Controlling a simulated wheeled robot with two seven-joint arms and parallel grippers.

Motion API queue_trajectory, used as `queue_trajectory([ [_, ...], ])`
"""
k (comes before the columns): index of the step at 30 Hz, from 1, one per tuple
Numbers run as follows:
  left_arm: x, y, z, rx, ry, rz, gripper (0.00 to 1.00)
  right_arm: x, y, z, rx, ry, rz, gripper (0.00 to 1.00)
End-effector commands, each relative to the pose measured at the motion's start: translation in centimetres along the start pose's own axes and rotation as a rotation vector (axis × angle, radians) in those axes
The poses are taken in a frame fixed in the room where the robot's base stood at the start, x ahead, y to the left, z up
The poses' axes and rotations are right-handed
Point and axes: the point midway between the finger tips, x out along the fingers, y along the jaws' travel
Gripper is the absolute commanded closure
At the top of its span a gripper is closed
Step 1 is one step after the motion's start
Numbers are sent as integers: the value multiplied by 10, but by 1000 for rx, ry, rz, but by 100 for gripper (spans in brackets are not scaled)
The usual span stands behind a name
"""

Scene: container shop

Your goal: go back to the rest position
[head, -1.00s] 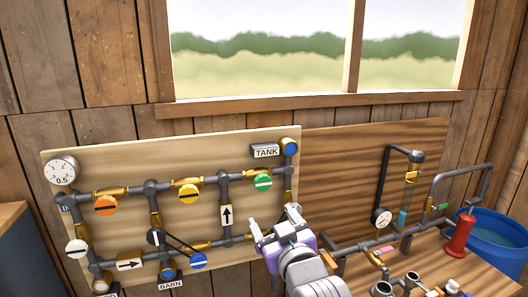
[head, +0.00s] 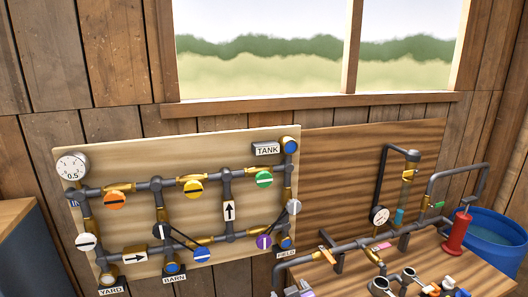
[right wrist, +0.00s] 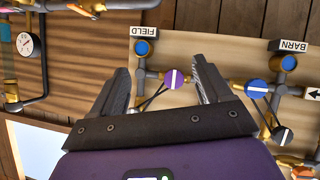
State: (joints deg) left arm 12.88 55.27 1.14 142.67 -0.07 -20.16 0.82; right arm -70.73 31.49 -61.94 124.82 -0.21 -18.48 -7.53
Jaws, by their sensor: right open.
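My right gripper shows in the right wrist view (right wrist: 161,68) with its two dark fingers spread and nothing between them. Beyond the fingers is the purple round valve (right wrist: 174,79) on the pipe board, apart from the gripper as far as I can tell. In the head view the purple valve (head: 264,242) stands clear at the board's lower right. My left gripper is in neither current view.
The pale pipe board (head: 120,236) carries several coloured valves and signs. To its right a brown board (head: 340,180) stands behind a bench with pipes, a gauge (head: 379,215), a red pump (head: 459,232) and a blue tub (head: 497,240). The space before the pale board is clear.

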Motion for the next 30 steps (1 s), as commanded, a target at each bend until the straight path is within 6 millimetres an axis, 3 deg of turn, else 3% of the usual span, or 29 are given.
queue_trajectory([
  [1, 0, 0, 0, 0, 0, 0, 22, 12, 3, 35, 14, -75, 5, 22],
  [8, 0, 0, 0, 0, 0, 0, 22, 34, -4, 174, 110, -364, -24, 22],
  [12, 0, 0, 0, 0, 0, 0, 22, 27, -18, 256, 203, -538, -57, 22],
  [18, 0, 0, 0, 0, 0, 0, 22, -3, -52, 352, 384, -764, -126, 22],
  [21, 0, 0, 0, 0, 0, 0, 22, -24, -74, 387, 493, -861, -167, 22],
  [24, 0, 0, 0, 0, 0, 0, 22, -44, -97, 408, 598, -935, -210, 22],
  [30, 0, 0, 0, 0, 0, 0, 22, -68, -127, 423, 746, -1012, -269, 22],
])
